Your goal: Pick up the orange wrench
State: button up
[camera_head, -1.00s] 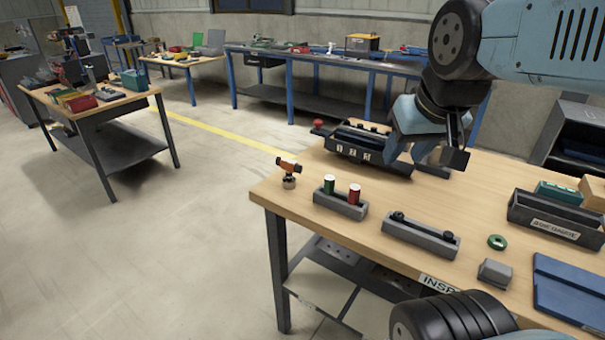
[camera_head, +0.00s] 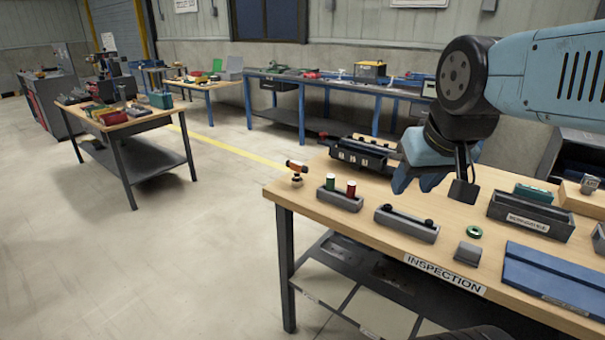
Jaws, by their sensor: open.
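My gripper (camera_head: 434,184) is open and empty above the back part of the wooden inspection table (camera_head: 390,243), at the right. I cannot pick out an orange wrench for certain. A small orange and black piece (camera_head: 297,166) sits on a round stand at the table's left corner, apart from my gripper and to its left. Its shape is too small to tell. The tools on the far benches are also too small to make out.
The table holds a black bin (camera_head: 358,154), a grey holder with green and red cylinders (camera_head: 340,199), a grey tray (camera_head: 405,224), a green ring (camera_head: 475,232), a labelled box (camera_head: 530,214) and a blue board (camera_head: 555,279). Other benches (camera_head: 130,121) stand beyond open floor (camera_head: 190,260).

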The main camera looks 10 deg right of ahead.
aim_at(297, 183)
jog(key=u, duration=0.15)
jog(key=i, duration=0.95)
jog(key=z, duration=0.1)
